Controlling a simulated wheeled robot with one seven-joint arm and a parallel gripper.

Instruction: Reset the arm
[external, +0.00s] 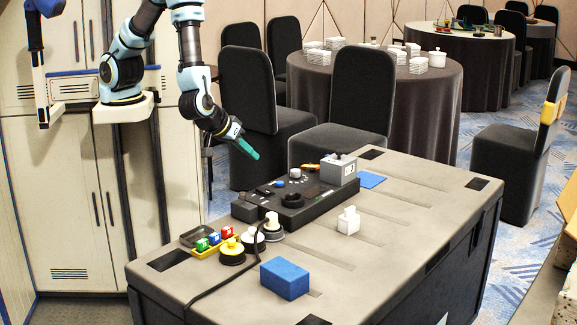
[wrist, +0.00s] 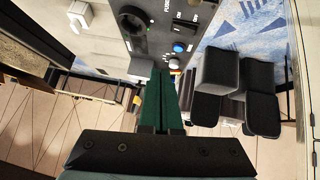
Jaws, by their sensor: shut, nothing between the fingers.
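My gripper (external: 249,151) hangs in the air behind and above the back left side of the grey case-like table (external: 400,200). Its green fingers are closed together and hold nothing. They also show shut in the wrist view (wrist: 160,75), pointing toward the black control panel. My arm comes down from the top left of the external view, bent at the elbow. The fingers appear apart from the panel and everything else.
The black control panel (external: 277,209) has knobs, a blue button and a grey box (external: 339,171). Black chairs (external: 361,97) stand behind.

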